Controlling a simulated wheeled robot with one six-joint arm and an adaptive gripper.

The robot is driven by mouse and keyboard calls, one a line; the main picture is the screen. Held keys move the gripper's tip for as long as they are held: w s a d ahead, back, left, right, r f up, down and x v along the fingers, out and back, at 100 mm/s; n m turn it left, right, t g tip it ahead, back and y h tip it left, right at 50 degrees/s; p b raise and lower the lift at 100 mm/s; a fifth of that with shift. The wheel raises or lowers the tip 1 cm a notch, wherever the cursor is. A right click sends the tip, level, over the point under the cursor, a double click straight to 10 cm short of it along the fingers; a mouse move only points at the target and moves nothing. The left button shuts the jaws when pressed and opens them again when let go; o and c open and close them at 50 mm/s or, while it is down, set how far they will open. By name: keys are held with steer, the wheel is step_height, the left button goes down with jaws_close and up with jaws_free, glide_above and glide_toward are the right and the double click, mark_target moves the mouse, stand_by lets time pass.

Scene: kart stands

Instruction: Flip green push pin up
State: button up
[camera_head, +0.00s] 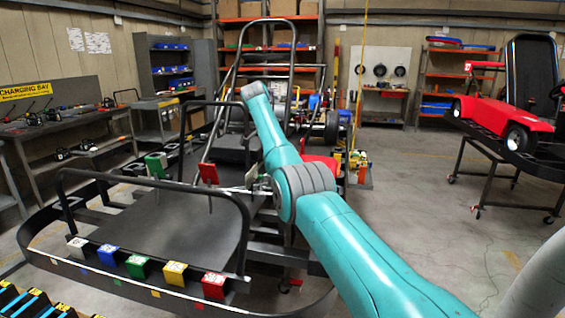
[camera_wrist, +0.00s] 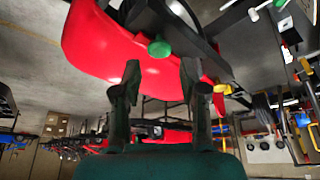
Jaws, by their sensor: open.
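A green push pin (camera_wrist: 159,48) with a round head shows in the wrist view, on a dark bar beside a red curved panel (camera_wrist: 105,45). My gripper (camera_wrist: 160,72) is open, with its two dark fingers apart. The green head appears between and just beyond the fingertips, and nothing is held. I cannot tell whether a fingertip touches it. In the head view my teal arm reaches over the kart frame (camera_head: 150,215), and my gripper cannot be made out there.
Black tubular rails (camera_head: 150,106) rise around the arm. White, blue, green, yellow and red blocks line the near bar, with the red block (camera_head: 213,286) nearest my arm. A red kart (camera_head: 490,110) rests on a wheeled stand at right. The floor (camera_head: 420,200) between is clear.

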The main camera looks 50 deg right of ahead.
steer(key=v, duration=0.8)
steer(key=shift+r, duration=0.35)
steer(key=shift+a, duration=0.1)
steer(key=shift+w, duration=0.1)
